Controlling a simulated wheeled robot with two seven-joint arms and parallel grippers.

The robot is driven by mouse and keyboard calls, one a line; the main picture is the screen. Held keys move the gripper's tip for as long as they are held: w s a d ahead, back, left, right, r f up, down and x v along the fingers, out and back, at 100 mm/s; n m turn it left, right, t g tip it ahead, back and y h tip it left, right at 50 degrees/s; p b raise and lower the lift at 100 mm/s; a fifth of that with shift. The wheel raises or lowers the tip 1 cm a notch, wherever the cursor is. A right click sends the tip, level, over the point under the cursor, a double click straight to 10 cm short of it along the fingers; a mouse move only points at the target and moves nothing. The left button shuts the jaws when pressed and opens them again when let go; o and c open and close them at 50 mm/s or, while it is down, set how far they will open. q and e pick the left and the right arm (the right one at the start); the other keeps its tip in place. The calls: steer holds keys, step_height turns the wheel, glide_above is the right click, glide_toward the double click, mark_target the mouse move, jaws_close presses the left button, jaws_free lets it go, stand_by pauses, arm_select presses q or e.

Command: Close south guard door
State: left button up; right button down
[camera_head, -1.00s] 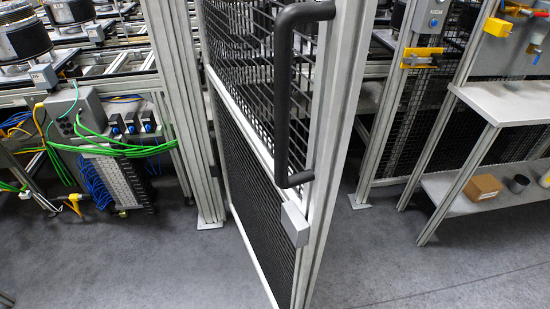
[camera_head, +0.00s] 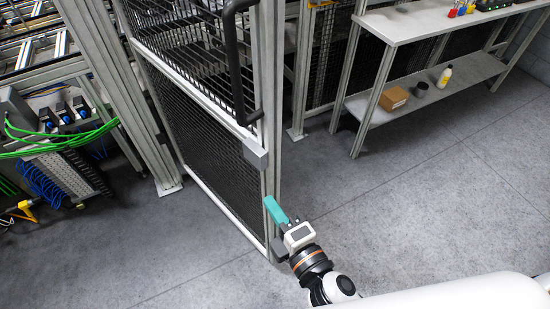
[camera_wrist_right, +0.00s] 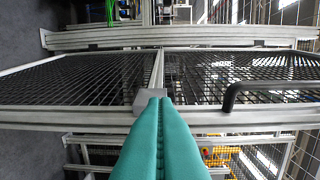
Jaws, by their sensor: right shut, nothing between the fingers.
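The guard door (camera_head: 205,135) stands swung open in the head view, a tall mesh panel in a pale metal frame with its free edge toward me. It carries a black bar handle (camera_head: 234,65) and a grey block (camera_head: 255,153) on that edge. My right gripper (camera_head: 272,207) has teal fingers and is shut and empty, low beside the free edge, below the handle and the block. In the right wrist view the shut fingertips (camera_wrist_right: 160,99) overlap the grey block (camera_wrist_right: 143,99); I cannot tell whether they touch. The handle (camera_wrist_right: 230,97) is to their right. My left gripper is out of view.
A post and cabling with green cables (camera_head: 50,145) are at the left. The floor (camera_head: 430,200) right of the door is clear.

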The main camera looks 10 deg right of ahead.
mark_target(266, 157)
steer(key=w+p, duration=0.1)
steer(key=w, duration=0.2)
steer(key=w+r+p, duration=0.1)
steer(key=w+p, duration=0.1)
steer(key=w, duration=0.2)
steer(key=w+r+p, duration=0.1)
steer(key=w+p, duration=0.1)
steer(key=w, duration=0.2)
steer(key=shift+w+d, duration=0.15)
steer(key=shift+w, duration=0.1)
